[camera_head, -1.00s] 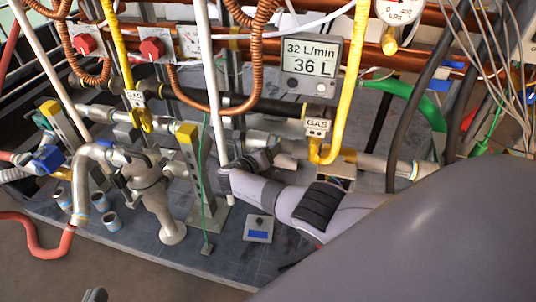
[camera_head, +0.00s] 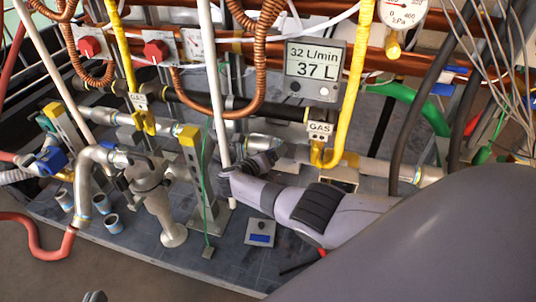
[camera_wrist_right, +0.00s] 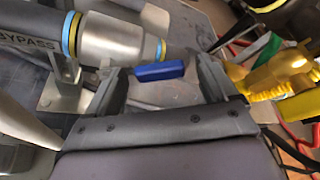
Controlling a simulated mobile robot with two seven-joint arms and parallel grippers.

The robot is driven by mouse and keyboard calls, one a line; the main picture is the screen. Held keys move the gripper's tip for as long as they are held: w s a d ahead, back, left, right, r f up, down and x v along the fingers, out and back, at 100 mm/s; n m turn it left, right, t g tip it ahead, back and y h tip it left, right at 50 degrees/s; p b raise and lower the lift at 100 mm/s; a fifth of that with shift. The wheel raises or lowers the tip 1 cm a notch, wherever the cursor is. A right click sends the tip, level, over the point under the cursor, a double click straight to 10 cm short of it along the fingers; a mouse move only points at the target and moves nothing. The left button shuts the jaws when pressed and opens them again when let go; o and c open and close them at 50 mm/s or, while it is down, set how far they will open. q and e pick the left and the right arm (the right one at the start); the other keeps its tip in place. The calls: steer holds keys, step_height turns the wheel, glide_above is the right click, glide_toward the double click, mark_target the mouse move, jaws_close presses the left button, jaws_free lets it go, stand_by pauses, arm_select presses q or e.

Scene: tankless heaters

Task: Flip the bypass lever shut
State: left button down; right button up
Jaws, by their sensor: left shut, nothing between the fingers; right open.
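In the right wrist view a blue lever handle (camera_wrist_right: 158,71) lies between the fingertips of my open right gripper (camera_wrist_right: 160,82), close to the metal valve body (camera_wrist_right: 115,45) on the pipe marked BYPASS (camera_wrist_right: 25,45). I cannot tell whether the fingers touch it. In the head view my right forearm reaches in from the right, its end among the pipes near the middle; the lever there is hidden. Only a small dark tip of my left gripper (camera_head: 95,296) shows at the bottom left edge, shut and empty, far from the pipes.
A yellow gas valve (camera_wrist_right: 280,80) stands right of my right gripper. A white vertical pipe (camera_head: 214,80) and yellow gas hoses (camera_head: 358,70) crowd the area. Another blue valve handle (camera_head: 52,159) is at the left.

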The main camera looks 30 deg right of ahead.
arm_select(q)
steer(key=shift+w+d+r+n+g+h+p, duration=0.15)
steer(key=shift+d+n+g+p, duration=0.3)
steer(key=shift+p, duration=0.65)
steer(key=shift+w+d+n+g+h+p, duration=0.15)
steer(key=shift+d+g+p, duration=0.35)
steer(key=shift+p, duration=0.6)
arm_select(e)
steer(key=v, duration=0.7)
arm_select(q)
steer(key=shift+s+d, duration=0.1)
